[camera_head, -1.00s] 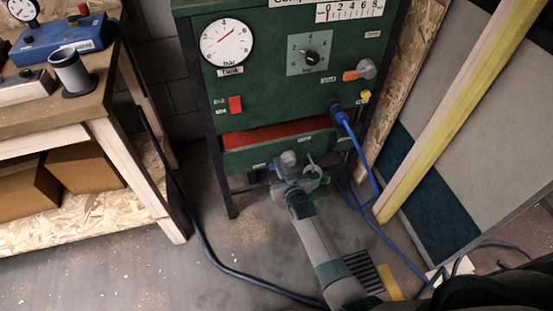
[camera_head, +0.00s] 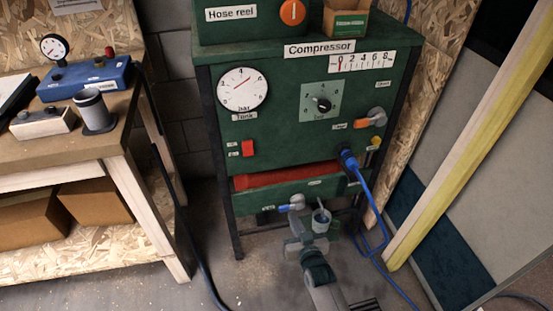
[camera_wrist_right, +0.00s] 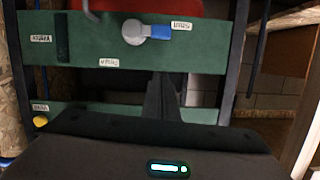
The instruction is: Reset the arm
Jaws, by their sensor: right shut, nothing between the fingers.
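My right arm comes in from the bottom of the head view, and its gripper (camera_head: 302,228) is in front of the lower part of the green compressor (camera_head: 285,130). The fingers, seen in the right wrist view (camera_wrist_right: 163,90), are shut and empty. A grey valve with a blue handle (camera_head: 290,206) is on the lower green panel just beyond the gripper. It also shows in the right wrist view (camera_wrist_right: 148,32), apart from the fingertips, with its handle lying sideways. My left gripper is out of view.
A blue plug and hose (camera_head: 350,163) hang from the compressor's right side. A wooden workbench (camera_head: 75,145) with a blue gauge box (camera_head: 85,80) stands at the left. A yellow-edged beam (camera_head: 465,130) leans at the right. A dark cable lies on the floor.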

